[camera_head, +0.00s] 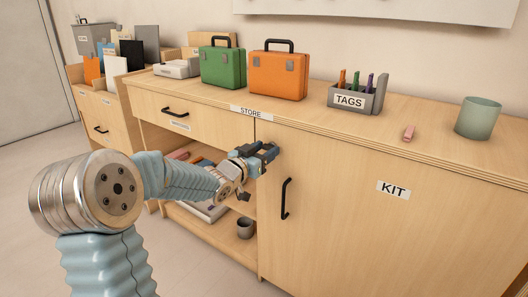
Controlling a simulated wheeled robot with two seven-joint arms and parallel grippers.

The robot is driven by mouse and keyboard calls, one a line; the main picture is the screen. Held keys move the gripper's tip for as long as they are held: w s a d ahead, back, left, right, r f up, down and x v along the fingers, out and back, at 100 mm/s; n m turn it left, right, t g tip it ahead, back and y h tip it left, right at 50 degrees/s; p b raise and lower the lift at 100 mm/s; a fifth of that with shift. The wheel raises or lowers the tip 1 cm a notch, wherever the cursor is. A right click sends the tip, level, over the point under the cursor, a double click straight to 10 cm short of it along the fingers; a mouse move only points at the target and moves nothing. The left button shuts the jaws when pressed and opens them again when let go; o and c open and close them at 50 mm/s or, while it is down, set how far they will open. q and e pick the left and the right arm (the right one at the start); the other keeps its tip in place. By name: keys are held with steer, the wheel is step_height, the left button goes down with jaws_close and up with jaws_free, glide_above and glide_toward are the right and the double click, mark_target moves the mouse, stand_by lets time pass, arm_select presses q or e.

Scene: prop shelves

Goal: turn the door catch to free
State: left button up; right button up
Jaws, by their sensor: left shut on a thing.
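My left gripper (268,152) is at the upper left corner of the cabinet door (340,215) labelled KIT. It is shut on a small part there, which I take to be the door catch. The fingers hide nearly all of the catch, so its angle cannot be told. The KIT door stands shut, with a black vertical handle (286,198) just right of and below the gripper. My right gripper is not in view.
An open shelf bay (245,228) with a dark cup lies left of the door. On the counter stand a green case (222,68), an orange case (277,76), a TAGS caddy (349,100), a pink block (408,133) and a green cup (477,118).

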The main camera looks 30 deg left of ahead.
arm_select(q)
steer(key=shift+f+m+b, duration=0.15)
steer(key=shift+m+b, duration=0.25)
steer(key=shift+b, duration=0.2)
steer(key=shift+d+f+m+b, duration=0.1)
steer(key=shift+d+m+b, duration=0.05)
steer(key=shift+m+b, duration=3.8)
steer(key=shift+d+m+b, duration=0.1)
steer(key=shift+m+b, duration=3.15)
steer(key=shift+m, duration=1.3)
steer(key=o, duration=1)
steer(key=shift+o, duration=0.2)
steer(key=shift+s, duration=0.15)
